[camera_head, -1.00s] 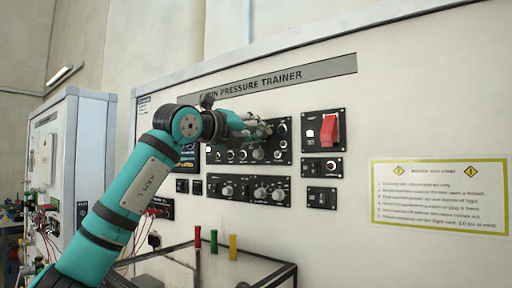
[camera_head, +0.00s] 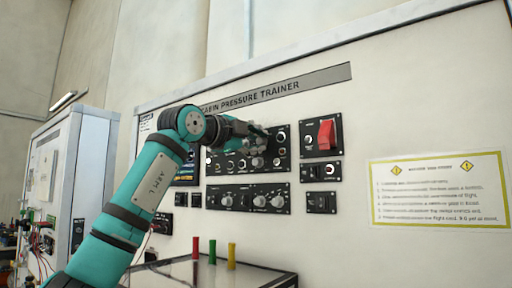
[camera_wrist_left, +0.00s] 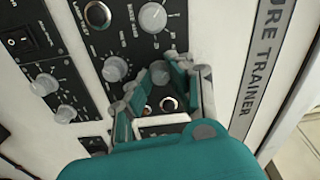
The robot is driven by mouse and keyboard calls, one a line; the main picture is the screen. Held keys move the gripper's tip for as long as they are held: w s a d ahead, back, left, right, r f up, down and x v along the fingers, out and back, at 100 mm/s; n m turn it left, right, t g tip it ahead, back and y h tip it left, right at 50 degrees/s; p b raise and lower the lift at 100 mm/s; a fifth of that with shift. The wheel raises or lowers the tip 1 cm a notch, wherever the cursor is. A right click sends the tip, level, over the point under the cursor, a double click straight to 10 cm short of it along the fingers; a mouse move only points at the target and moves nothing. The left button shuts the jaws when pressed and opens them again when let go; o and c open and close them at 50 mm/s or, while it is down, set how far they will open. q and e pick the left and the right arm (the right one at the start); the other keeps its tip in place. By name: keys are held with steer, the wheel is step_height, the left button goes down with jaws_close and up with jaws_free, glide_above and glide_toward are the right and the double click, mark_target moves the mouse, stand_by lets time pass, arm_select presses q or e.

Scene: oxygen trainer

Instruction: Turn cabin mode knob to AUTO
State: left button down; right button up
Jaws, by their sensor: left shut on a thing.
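My left gripper (camera_head: 262,146) is at the upper control panel (camera_head: 226,146) of the trainer board. In the left wrist view its fingers (camera_wrist_left: 160,88) are closed around a grey knob (camera_wrist_left: 160,76), which fits the cabin mode knob. The fingers hide much of this knob. Its label and pointer are too small to read, so its setting cannot be told. Another grey knob (camera_head: 258,162) sits just below the gripper in the head view. My right gripper is not in view.
A red guarded switch (camera_head: 326,135) is right of the upper panel. A lower panel (camera_head: 215,197) carries several knobs. Red, green and yellow upright pieces (camera_head: 212,250) stand on the table below. A yellow-bordered notice (camera_head: 440,236) is at the right.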

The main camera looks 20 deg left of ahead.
arm_select(q)
steer(key=shift+n, duration=0.7)
steer(key=shift+a, duration=0.1)
steer(key=c, duration=1.2)
jaws_free()
steer(key=v, duration=1.2)
steer(key=shift+f, duration=0.1)
